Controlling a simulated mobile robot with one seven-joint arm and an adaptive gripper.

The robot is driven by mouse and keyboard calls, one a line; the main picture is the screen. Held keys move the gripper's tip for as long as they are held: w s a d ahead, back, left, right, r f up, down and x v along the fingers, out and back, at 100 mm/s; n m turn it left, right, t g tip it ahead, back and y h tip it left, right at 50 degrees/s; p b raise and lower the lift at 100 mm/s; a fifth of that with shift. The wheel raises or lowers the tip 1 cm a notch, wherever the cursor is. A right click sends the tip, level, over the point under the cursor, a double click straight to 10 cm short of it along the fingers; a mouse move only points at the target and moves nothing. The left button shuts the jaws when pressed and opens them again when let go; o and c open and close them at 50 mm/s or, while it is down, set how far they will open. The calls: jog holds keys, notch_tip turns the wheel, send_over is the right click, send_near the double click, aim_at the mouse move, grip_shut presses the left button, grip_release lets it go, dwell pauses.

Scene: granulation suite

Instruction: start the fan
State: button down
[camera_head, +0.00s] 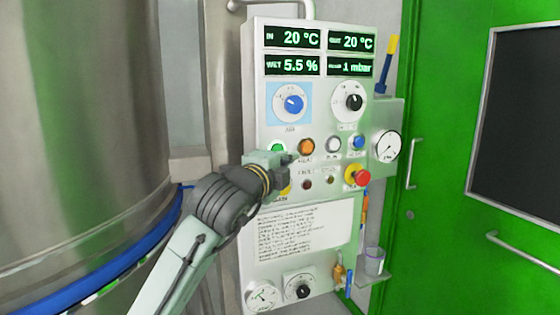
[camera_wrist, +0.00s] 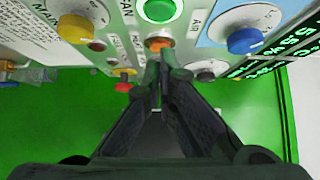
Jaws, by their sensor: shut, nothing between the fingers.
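The control panel (camera_head: 248,110) fills the middle of the head view. Its green button (camera_head: 277,149) is partly covered by my gripper (camera_head: 289,159); in the wrist view the green button (camera_wrist: 160,10) is at the top edge, with "FAN" lettered beside it. The orange button (camera_head: 306,146) is just to its right; in the wrist view the orange button (camera_wrist: 158,42) is right by the fingertips. My gripper (camera_wrist: 164,55) is shut and empty, its fingers pointing toward the panel. I cannot tell whether the tips touch it, or whether the green button is lit.
A blue knob (camera_head: 290,104) and black knob (camera_head: 353,102) sit above the buttons. A white button (camera_head: 333,144), blue button (camera_head: 357,142) and red mushroom button (camera_head: 357,176) are to the right. A yellow knob (camera_wrist: 75,28) is near the gripper. A steel vessel (camera_head: 80,110) stands left.

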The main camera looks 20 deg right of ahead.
jog(key=b+v, duration=0.2)
jog(key=v, duration=0.6)
jog(key=shift+s+a, duration=0.25)
jog(key=shift+a, duration=0.1)
